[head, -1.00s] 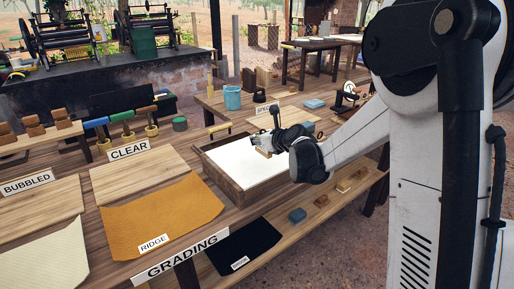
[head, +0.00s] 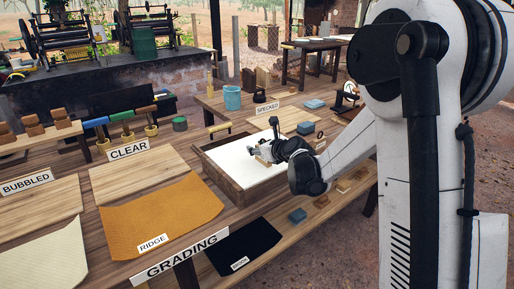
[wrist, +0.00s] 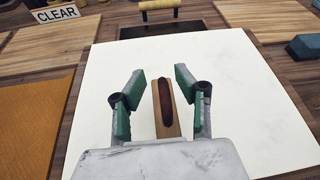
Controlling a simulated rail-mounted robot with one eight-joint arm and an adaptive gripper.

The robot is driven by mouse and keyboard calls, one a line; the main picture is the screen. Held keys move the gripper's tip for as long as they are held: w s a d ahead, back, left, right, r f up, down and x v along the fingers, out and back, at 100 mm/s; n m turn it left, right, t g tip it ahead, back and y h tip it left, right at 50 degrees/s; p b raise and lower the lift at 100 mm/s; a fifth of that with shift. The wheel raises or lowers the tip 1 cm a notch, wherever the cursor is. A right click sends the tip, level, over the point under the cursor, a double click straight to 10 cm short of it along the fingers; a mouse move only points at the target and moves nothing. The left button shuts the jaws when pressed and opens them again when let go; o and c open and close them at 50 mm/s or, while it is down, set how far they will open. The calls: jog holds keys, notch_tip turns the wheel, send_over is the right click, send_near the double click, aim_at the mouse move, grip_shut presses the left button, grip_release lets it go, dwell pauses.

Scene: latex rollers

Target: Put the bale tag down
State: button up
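A small tan wooden block with a dark brown rounded strip along its top (wrist: 167,108) lies on a white sheet (wrist: 235,85). It is the only piece at my gripper that could be the bale tag; no writing on it can be read. My gripper (wrist: 157,92) has its two green-padded fingers spread on either side of the block, with gaps to it. In the head view my gripper (head: 262,150) is low over the white sheet in the wooden tray (head: 222,178), and the block (head: 263,162) shows as a small tan patch beneath it.
The CLEAR board (head: 130,180) and orange RIDGE sheet (head: 165,215) lie left of the tray. A SPECKED sign (head: 267,107) stands behind it. Blue blocks (head: 305,128) are to the right. A yellow-handled roller (wrist: 158,6) lies beyond the sheet. The sheet around the block is clear.

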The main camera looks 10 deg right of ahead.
jog(key=shift+r, duration=0.1)
jog(key=shift+s+d+r, duration=0.1)
jog(key=shift+s+r, duration=0.1)
jog(key=s+r+n+g, duration=0.1)
jog(key=s+r+n, duration=0.3)
jog(key=s, duration=0.5)
jog(key=s+r+n+g, duration=0.1)
jog(key=s+r+n, duration=0.35)
jog(key=s, duration=0.55)
jog(key=s+d+f+n+g+h, duration=0.1)
jog(key=s+n+h, duration=0.1)
jog(key=s+n, duration=0.8)
jog(key=s+d+f+n+g+h, duration=0.1)
jog(key=s+n+g+h, duration=0.1)
jog(key=s+n, duration=0.9)
jog(key=s, duration=0.2)
jog(key=shift+s+h+p, duration=0.3)
jog(key=shift+s+p, duration=0.05)
jog(key=shift+s, duration=0.05)
jog(key=o, duration=0.5)
jog(key=shift+s+d+f+n+g, duration=0.1)
jog(key=shift+s+d+n+g, duration=0.1)
jog(key=shift+s+n+g, duration=0.25)
jog(key=o, duration=0.8)
jog(key=shift+w+t, duration=0.15)
jog(key=shift+t, duration=0.1)
